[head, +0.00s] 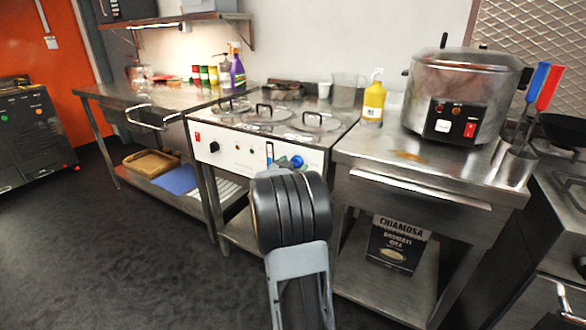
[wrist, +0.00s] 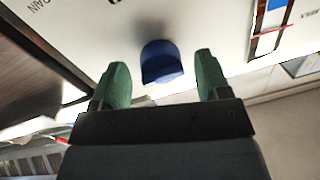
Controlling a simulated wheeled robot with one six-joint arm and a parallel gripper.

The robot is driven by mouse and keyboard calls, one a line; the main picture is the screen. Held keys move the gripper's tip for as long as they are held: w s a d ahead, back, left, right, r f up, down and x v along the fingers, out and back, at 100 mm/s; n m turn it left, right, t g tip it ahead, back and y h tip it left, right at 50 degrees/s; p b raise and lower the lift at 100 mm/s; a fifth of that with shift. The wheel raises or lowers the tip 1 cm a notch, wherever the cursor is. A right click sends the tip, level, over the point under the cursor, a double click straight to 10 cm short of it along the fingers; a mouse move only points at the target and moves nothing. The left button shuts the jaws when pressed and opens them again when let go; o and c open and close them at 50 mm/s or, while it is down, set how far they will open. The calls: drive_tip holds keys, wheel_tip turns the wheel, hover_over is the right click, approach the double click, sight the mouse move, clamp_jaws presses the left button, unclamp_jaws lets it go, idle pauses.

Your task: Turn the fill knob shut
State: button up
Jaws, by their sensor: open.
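A blue knob (wrist: 161,62) is on the white front panel and appears in the middle of the wrist view. It also shows in the head view (head: 298,161), just past the end of my arm. My gripper (wrist: 161,70) is open, with one green finger on each side of the blue knob in the picture and a gap on both sides. I cannot tell how deep the fingers reach around it. In the head view my arm hides much of the gripper and the panel below. The knob's label cannot be read.
The panel belongs to a steel bain-marie (head: 265,120) with several lidded wells. A black knob (head: 214,147) is at the panel's left. A blue and red gauge strip (wrist: 270,25) is right of the blue knob in the wrist view. A steel table (head: 440,170) adjoins on the right.

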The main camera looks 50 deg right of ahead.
drive_tip(key=shift+c, duration=0.2)
drive_tip(key=c, duration=0.8)
drive_tip(key=shift+c, duration=0.2)
drive_tip(key=shift+p, duration=0.6)
drive_tip(key=shift+s+d+r+n+g+y+p, duration=0.1)
drive_tip(key=shift+n+g+p, duration=0.15)
drive_tip(key=shift+n+p, duration=2.8)
drive_tip(key=shift+w+a+r+n+g+y+p, duration=0.1)
drive_tip(key=shift+n+g+p, duration=0.1)
drive_tip(key=shift+n+p, duration=2.9)
drive_tip(key=shift+s+d+r+n+g+y+p, duration=0.1)
drive_tip(key=shift+n+g+p, duration=0.15)
drive_tip(key=shift+n+p, duration=2.8)
drive_tip(key=shift+m+p, duration=0.6)
drive_tip(key=shift+p, duration=0.25)
